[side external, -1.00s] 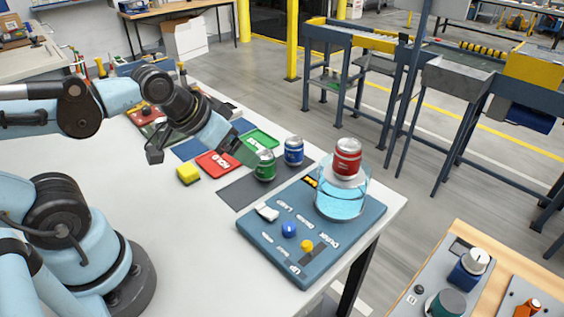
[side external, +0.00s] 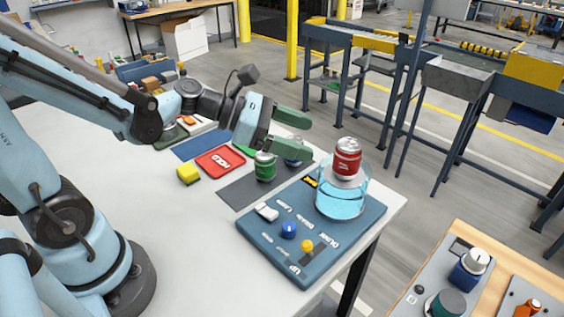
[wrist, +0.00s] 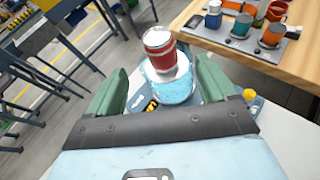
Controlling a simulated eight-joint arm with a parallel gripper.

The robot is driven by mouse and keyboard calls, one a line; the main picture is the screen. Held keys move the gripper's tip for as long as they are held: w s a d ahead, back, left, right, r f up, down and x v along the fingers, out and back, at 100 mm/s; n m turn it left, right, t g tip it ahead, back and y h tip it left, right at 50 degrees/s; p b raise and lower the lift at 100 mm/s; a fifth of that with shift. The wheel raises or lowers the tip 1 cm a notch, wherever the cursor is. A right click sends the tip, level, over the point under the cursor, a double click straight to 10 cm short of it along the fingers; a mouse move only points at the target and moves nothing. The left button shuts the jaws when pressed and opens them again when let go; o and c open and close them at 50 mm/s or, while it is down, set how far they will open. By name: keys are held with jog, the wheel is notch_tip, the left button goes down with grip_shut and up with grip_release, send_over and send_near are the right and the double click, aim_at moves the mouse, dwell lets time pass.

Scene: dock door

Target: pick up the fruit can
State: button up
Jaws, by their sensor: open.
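A red can (side external: 347,158) stands upright on a white platform on top of a clear round tank of blue liquid (side external: 342,201). A green can (side external: 265,167) stands on the dark mat, and a blue can (side external: 293,161) beside it is mostly hidden behind my gripper. I cannot read which can is labelled fruit. My gripper (side external: 301,134) is open and empty, with green fingers, above the blue can and left of the red can. In the wrist view the red can (wrist: 159,45) and the tank (wrist: 170,86) show ahead between the open fingers (wrist: 160,80).
The tank stands on a blue panel (side external: 270,246) with a white switch, a blue knob (side external: 289,229) and a yellow knob (side external: 306,246). The table's front left is clear.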

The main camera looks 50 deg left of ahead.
aim_at(357, 154)
jog(key=shift+n, duration=0.4)
jog(key=shift+x, duration=6.1)
jog(key=shift+r, duration=0.2)
jog(key=c, duration=1.3)
jog(key=shift+o, duration=0.2)
jog(key=shift+r, duration=0.1)
